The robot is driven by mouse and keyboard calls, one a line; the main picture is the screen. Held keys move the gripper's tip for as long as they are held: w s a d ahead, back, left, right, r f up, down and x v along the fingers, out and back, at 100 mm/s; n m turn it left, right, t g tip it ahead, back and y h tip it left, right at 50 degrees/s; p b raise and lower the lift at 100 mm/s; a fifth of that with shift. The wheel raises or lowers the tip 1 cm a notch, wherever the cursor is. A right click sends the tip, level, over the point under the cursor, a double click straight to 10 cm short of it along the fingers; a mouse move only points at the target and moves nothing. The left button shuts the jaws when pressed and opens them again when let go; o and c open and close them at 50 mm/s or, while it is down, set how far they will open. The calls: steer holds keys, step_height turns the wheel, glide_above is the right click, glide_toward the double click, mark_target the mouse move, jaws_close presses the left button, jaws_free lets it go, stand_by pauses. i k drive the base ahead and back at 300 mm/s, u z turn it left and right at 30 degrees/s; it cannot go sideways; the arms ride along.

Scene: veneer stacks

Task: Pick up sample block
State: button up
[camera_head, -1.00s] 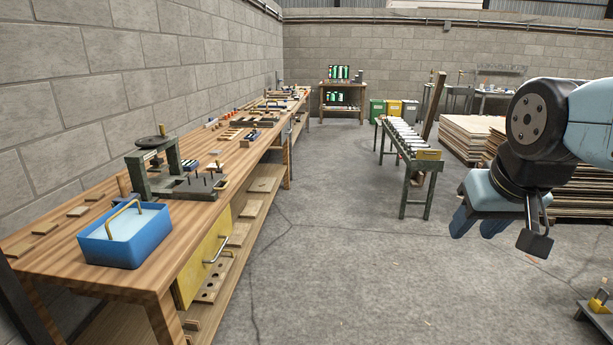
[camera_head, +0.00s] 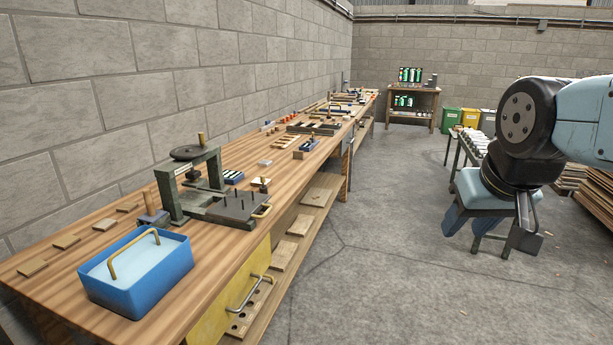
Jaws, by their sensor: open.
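Several small flat wooden blocks (camera_head: 66,242) lie in a row along the wall side of the workbench (camera_head: 215,262). A small block with a blue body and a wooden peg (camera_head: 152,213) stands beside the press. I cannot tell which of these is the sample block. My gripper (camera_head: 484,238) is open and empty. It hangs over the floor at the right, pointing down, well apart from the bench.
A blue tub (camera_head: 140,283) with a brass handle stands at the bench's near end. Behind it is a dark press (camera_head: 193,185) with a pegged plate. Trays and tools line the bench farther back. A roller conveyor (camera_head: 471,143) stands behind my arm. The floor between is clear.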

mark_target(297, 155)
steer(key=u, duration=0.2)
steer(key=i, duration=0.9)
steer(key=u, duration=0.25)
